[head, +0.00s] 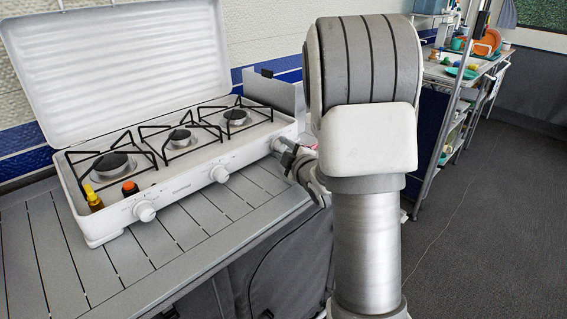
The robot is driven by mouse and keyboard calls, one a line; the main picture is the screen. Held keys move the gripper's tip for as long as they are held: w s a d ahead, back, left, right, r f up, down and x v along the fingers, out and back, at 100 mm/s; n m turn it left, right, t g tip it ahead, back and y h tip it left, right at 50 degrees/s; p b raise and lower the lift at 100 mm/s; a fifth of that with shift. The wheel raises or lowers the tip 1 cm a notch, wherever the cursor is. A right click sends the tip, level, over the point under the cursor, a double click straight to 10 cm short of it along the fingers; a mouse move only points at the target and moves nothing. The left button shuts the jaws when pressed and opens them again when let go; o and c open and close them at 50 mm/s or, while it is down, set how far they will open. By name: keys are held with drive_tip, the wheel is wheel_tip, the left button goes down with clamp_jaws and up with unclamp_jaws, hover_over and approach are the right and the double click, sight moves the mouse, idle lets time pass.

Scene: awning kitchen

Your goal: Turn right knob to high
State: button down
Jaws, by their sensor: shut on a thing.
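A white camping stove (186,184) with three burners stands on a slatted grey table, its lid (120,60) open against the wall. Three white knobs are on its front: a left knob (145,211), a middle knob (219,174) and the right knob (277,145). My gripper (286,153) is at the right knob, shut on it. My arm hides part of the gripper, and the fingers and the knob's angle are too small to read clearly.
A small yellow bottle (94,198) and an orange-topped dark item (130,188) sit at the stove's left front. The slatted table (190,245) is bare in front of the stove. A shelf rack (450,110) with dishes stands at the far right. The floor (490,220) there is clear.

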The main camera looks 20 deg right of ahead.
drive_tip(key=shift+f+n+b, duration=0.1)
drive_tip(key=shift+n+b, duration=0.4)
drive_tip(key=shift+b, duration=0.4)
drive_tip(key=shift+c, duration=2.4)
unclamp_jaws()
drive_tip(key=shift+r+p, duration=0.25)
drive_tip(key=shift+p, duration=0.65)
